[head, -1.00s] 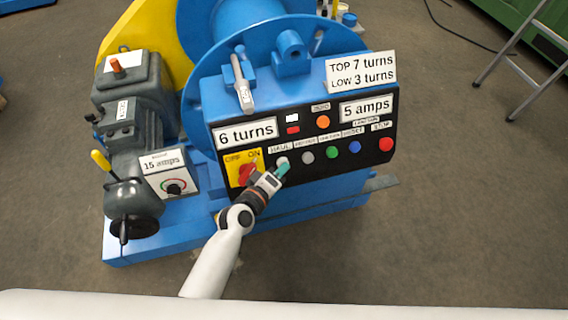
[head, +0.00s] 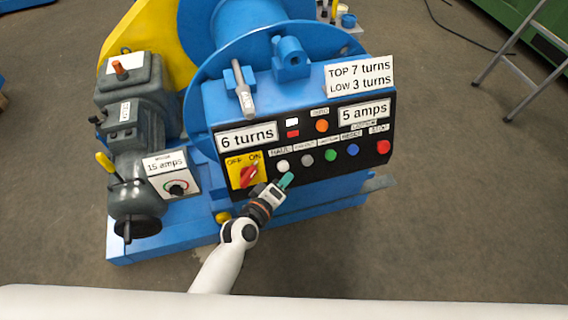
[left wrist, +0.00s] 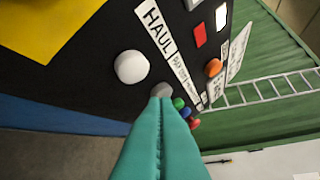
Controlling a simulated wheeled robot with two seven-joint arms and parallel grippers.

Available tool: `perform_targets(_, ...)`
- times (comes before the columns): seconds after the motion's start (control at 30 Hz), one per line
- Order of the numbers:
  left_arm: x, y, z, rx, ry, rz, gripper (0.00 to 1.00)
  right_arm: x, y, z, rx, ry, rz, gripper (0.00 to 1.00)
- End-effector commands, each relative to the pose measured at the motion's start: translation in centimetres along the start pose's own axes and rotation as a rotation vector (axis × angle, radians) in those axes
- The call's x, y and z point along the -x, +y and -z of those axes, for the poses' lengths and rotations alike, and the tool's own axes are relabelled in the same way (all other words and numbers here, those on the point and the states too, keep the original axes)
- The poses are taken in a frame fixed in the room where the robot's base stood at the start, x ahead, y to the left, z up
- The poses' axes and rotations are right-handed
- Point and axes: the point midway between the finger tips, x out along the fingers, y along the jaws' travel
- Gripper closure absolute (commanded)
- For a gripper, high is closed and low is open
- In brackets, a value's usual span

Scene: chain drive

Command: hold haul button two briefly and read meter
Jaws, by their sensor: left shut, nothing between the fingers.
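The black control panel (head: 300,146) carries a row of buttons. A white button (head: 283,166) sits under the HAUL label (head: 281,151); it shows whole and uncovered in the left wrist view (left wrist: 131,66). A grey button (head: 307,160) is to its right. My left gripper (head: 286,180) has teal fingers, shut and empty. The fingertips are just below and right of the white button, apart from it. In the left wrist view the fingers partly cover the grey button (left wrist: 162,90); contact cannot be told. Signs read "6 turns" (head: 248,135) and "5 amps" (head: 364,112). My right gripper is not in view.
Green (head: 331,154), blue (head: 353,149) and red (head: 383,147) buttons continue the row. A red switch (head: 249,175) on a yellow OFF/ON plate is left of the white button. A dial (head: 177,188) has a "15 amps" sign.

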Motion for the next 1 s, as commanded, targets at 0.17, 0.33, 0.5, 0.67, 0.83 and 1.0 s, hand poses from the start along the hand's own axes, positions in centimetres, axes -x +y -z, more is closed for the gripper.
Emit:
perform_targets(0.17, 1.4, -1.2, 0.8, 0.0, 0.0, -0.001, 1.0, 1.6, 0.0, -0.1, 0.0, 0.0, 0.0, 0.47)
perform_targets(0.33, 2.1, -1.6, 1.4, 0.0, 0.0, 0.0, 1.0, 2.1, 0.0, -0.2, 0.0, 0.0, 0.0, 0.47)
perform_targets(0.5, 2.1, -1.5, 1.5, 0.0, -0.001, 0.001, 1.0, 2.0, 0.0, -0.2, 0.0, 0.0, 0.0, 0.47)
perform_targets(0.67, 2.1, -1.5, 1.5, 0.0, -0.001, 0.0, 1.0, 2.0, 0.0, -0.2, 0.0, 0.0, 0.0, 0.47)
perform_targets(0.83, 2.1, -1.5, 1.5, 0.0, -0.001, 0.0, 1.0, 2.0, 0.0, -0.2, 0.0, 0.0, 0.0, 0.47)
perform_targets(1.0, 2.1, 0.3, 2.0, -0.024, 0.012, -0.036, 1.0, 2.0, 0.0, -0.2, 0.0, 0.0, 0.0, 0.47)
